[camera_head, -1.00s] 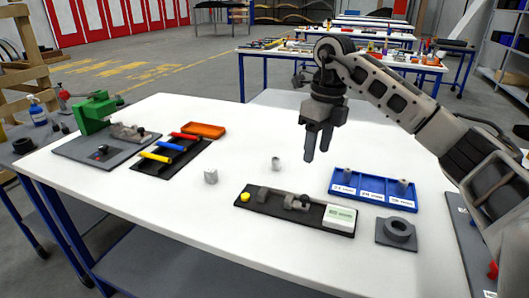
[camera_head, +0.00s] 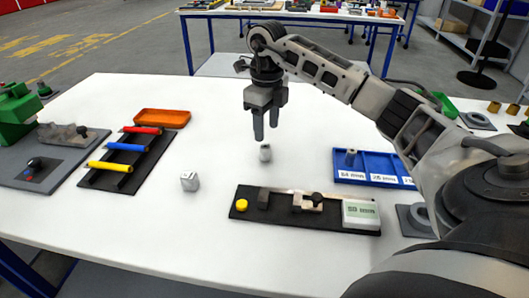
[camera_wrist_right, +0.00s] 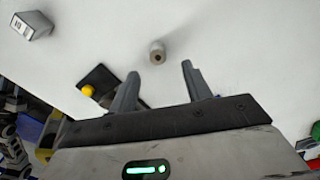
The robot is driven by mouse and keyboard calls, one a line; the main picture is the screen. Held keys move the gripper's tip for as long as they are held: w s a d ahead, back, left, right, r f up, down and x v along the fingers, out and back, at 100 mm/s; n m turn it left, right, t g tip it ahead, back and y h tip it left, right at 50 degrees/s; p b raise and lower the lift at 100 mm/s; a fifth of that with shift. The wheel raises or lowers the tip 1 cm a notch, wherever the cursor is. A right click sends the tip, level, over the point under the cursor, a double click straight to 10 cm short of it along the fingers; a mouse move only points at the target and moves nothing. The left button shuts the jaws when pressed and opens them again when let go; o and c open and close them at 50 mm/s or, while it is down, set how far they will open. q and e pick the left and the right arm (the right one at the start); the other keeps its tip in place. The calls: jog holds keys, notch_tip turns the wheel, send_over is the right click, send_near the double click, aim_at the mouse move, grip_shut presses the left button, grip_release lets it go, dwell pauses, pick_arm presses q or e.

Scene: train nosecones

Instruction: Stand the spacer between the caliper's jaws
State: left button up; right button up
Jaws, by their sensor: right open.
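A small grey cylinder (camera_head: 265,153), the likely spacer, stands upright on the white table. In the right wrist view it shows a dark centre hole (camera_wrist_right: 157,50) and lies beyond the gap between my fingers. My right gripper (camera_head: 264,132) is open and empty, pointing down above the cylinder; its two fingers also show in the wrist view (camera_wrist_right: 158,80). The caliper (camera_head: 293,199) lies on a black base (camera_head: 330,222) with a yellow button (camera_head: 241,205) and a display (camera_head: 361,213). A gap shows between its jaws. My left gripper is out of view.
A grey labelled block (camera_head: 189,181) stands left of the caliper. A black rack (camera_head: 112,181) with coloured bars, an orange tray (camera_head: 162,118) and a green device (camera_head: 15,115) are at left.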

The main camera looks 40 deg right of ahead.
aim_at(265, 146)
jog(key=shift+a+f+p, duration=0.2)
jog(key=shift+f+p, duration=0.25)
jog(key=shift+f, duration=2.95)
jog(key=c, duration=1.1)
